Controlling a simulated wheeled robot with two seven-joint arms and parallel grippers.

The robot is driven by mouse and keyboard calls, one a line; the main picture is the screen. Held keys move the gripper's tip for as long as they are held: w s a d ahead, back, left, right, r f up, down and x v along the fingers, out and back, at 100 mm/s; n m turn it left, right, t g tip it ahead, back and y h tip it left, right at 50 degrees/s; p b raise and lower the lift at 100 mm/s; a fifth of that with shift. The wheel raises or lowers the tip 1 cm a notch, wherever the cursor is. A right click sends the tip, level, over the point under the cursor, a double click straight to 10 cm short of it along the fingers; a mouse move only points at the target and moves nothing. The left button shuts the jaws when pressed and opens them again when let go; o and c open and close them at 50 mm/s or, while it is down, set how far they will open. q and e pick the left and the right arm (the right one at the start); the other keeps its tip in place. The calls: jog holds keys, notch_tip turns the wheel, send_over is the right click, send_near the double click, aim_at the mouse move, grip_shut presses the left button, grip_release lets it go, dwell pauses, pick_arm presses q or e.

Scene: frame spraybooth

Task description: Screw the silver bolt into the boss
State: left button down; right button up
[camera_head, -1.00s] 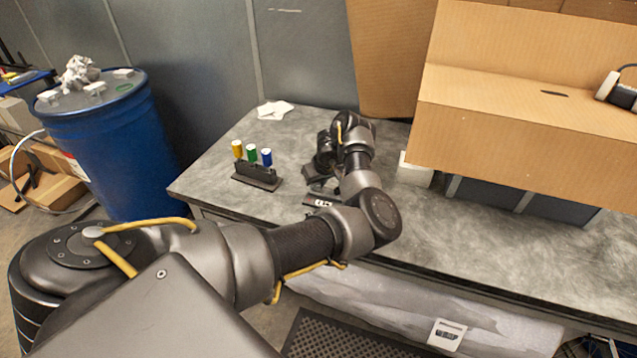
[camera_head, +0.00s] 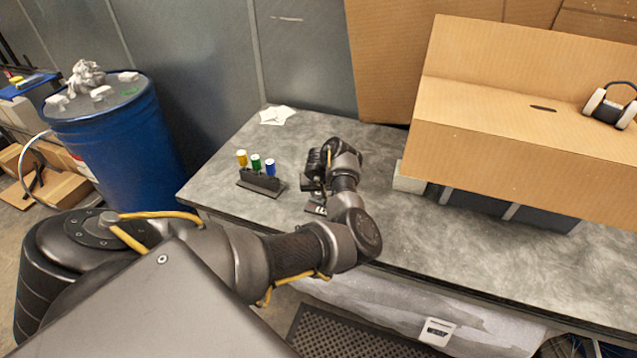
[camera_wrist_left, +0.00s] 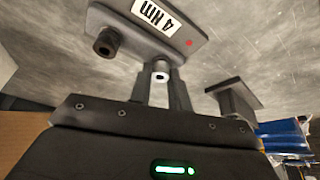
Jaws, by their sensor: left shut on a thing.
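My left gripper (camera_wrist_left: 161,84) points at a dark grey plate and is shut on a small silver cylinder, which looks like the silver bolt (camera_wrist_left: 160,72). The bolt's round end with a dark centre shows between the fingers. A dark round boss (camera_wrist_left: 108,43) with a hollow end stands on the plate, left of the bolt. Whether the bolt sits in a second boss is hidden. In the head view my left arm reaches over the bench, and the plate (camera_head: 315,210) shows only partly below the gripper. My right gripper is out of view.
A black rack (camera_head: 261,184) with yellow, green and blue capped pieces stands left of the gripper. A white block (camera_head: 408,178) and a large cardboard box (camera_head: 520,155) stand to the right. A blue drum (camera_head: 115,140) is beside the bench (camera_head: 440,235), whose front right is clear.

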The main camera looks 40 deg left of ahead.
pick_arm(q)
jog(key=shift+r+p, duration=0.15)
jog(key=shift+p, duration=0.3)
jog(key=m+p, duration=0.2)
jog(key=p, duration=0.1)
jog(key=shift+s+a+m+t+h+p, duration=0.1)
jog(key=shift+m+t+h+p, duration=0.2)
jog(key=shift+m+h, duration=0.1)
jog(key=shift+m+p, duration=0.35)
jog(key=shift+m, duration=0.15)
jog(key=shift+f+m+h, duration=0.2)
jog(key=shift+m+h, duration=0.1)
jog(key=shift+m, duration=0.1)
jog(key=m+h, duration=0.1)
jog(key=m, duration=0.1)
jog(key=shift+a+m+t, duration=0.15)
jog(key=shift+m+t, duration=0.15)
jog(key=shift+m, duration=0.1)
jog(key=shift+m+h, duration=0.4)
jog(key=shift+m, duration=0.5)
